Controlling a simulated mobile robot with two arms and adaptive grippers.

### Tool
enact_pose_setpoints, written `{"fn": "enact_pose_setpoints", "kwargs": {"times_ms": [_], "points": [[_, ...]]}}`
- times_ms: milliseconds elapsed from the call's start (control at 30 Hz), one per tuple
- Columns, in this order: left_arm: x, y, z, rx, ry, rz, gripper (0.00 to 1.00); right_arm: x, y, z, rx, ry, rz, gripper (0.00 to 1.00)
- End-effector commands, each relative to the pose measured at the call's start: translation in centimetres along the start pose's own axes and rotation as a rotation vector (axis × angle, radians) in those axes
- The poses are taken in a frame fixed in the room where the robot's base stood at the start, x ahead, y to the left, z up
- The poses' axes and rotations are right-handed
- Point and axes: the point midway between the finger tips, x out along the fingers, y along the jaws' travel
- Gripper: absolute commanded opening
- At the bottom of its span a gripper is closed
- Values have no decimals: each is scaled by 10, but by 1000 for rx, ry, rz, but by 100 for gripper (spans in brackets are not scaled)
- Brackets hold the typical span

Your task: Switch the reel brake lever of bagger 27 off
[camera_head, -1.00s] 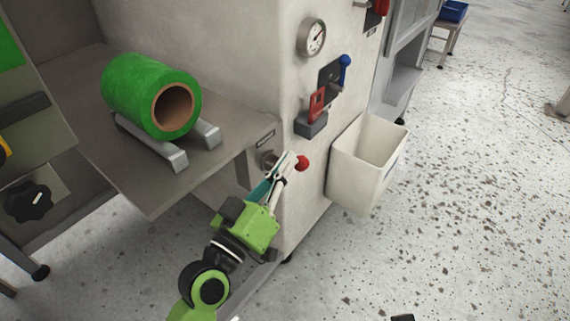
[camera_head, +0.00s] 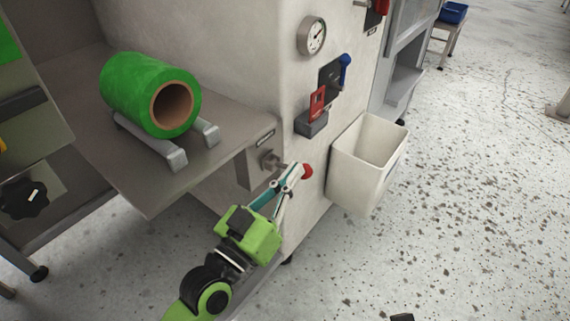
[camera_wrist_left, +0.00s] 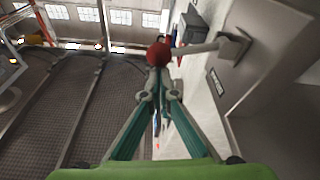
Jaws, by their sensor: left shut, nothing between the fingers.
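The reel brake lever is a grey rod with a red ball knob (camera_head: 307,171), on a grey pivot (camera_head: 270,161) at the machine's side under the shelf edge. In the left wrist view the red knob (camera_wrist_left: 159,54) is just beyond my fingertips, with the rod (camera_wrist_left: 192,50) running right to its pivot. My left gripper (camera_head: 296,173) is shut and empty, its tips at the knob; whether they touch it I cannot tell. In the head view the fingertips hide part of the rod. My right gripper is not in view.
A white bin (camera_head: 365,165) hangs on the panel right of the knob. Above are a red-handled switch (camera_head: 317,102), a blue-handled lever (camera_head: 345,70) and a gauge (camera_head: 311,36). A green reel (camera_head: 148,94) lies on the shelf (camera_head: 130,185). Open speckled floor lies right.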

Motion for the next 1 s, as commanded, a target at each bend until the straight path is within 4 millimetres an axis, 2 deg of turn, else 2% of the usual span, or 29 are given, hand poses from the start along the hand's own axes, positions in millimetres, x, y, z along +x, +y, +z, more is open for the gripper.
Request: {"fn": "enact_pose_setpoints", "kwargs": {"times_ms": [167, 333, 467, 700, 900, 1000], "points": [[-4, 3, 17, 171, -5, 43, 0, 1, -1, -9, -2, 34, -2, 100], [-7, 4, 30, 327, -4, 81, 0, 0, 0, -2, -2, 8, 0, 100], [-10, 3, 40, 447, -4, 110, 0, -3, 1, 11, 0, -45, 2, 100], [-14, -2, 56, 647, -2, 158, 0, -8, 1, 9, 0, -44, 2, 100], [-16, -7, 67, 774, -2, 188, 0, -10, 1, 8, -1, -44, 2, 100], [-17, -8, 71, 769, -2, 187, 0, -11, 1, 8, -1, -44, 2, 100]]}}
